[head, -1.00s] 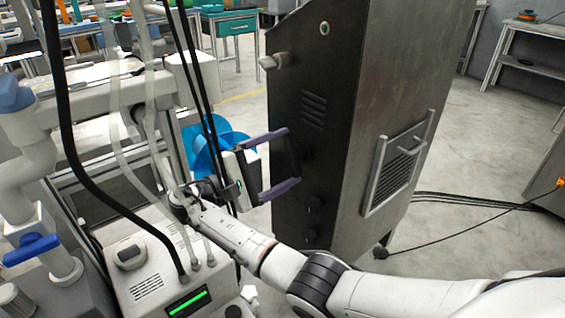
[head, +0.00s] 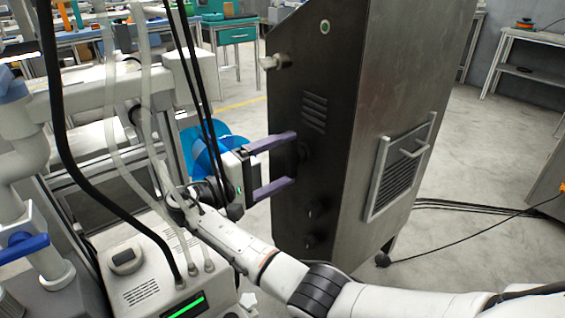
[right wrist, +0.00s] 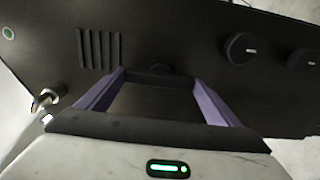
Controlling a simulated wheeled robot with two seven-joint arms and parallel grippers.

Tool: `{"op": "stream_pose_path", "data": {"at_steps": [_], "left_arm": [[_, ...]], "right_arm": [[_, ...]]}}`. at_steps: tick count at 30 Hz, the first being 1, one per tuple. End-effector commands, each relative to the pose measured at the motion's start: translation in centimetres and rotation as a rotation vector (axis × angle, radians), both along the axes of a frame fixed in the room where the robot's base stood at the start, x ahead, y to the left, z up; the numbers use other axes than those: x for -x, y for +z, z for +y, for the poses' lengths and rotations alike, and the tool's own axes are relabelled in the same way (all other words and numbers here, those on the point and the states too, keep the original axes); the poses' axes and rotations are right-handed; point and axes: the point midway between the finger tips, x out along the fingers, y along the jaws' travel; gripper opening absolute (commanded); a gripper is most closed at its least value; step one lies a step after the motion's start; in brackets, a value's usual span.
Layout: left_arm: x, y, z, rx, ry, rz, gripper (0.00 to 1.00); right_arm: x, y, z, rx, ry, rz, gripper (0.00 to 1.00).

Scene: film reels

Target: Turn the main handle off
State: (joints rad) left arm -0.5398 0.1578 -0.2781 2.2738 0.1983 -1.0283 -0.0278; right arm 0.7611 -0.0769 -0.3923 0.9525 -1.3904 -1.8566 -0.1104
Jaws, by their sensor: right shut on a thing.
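A tall dark metal cabinet (head: 375,85) stands in the middle of the head view. My right gripper (head: 293,158) reaches its black front from the left, its two purple fingers wide apart, one above the other. It is shut on a dark handle (right wrist: 158,74), which lies between the fingertips in the right wrist view and is hard to make out against the black panel. The handle's turn angle cannot be told. In the right wrist view, the gripper (right wrist: 159,82) faces the panel squarely. My left gripper is not in view.
Two round black knobs (right wrist: 241,48) sit beside the handle, and a silver latch (head: 276,62) is higher on the panel. A machine with a green display (head: 186,306) and hanging hoses crowds the left. Black cables (head: 455,205) cross the floor at right.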

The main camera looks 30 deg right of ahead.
Motion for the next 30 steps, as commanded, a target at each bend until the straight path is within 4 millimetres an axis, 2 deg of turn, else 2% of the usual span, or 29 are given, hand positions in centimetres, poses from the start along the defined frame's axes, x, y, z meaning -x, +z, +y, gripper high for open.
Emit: {"op": "stream_pose_path", "data": {"at_steps": [7,8,10,17,20,23,30], "left_arm": [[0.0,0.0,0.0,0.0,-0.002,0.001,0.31],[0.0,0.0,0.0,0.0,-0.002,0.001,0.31],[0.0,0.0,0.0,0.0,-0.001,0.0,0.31],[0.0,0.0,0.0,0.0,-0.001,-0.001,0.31],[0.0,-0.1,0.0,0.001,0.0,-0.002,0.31],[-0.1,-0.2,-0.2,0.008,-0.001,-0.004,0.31],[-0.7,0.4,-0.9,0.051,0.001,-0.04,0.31]], "right_arm": [[0.0,0.0,0.1,-0.002,0.001,-0.006,0.64],[0.0,0.0,0.1,-0.002,0.001,-0.006,0.89],[0.0,0.0,0.1,-0.002,0.001,-0.005,1.0],[0.0,0.0,0.1,-0.001,0.001,-0.003,1.0],[0.0,-0.1,0.7,-0.001,0.002,-0.003,1.0],[0.1,-0.2,2.2,-0.003,0.004,-0.003,1.0],[0.4,-0.3,7.0,-0.003,0.004,-0.004,1.0]]}}
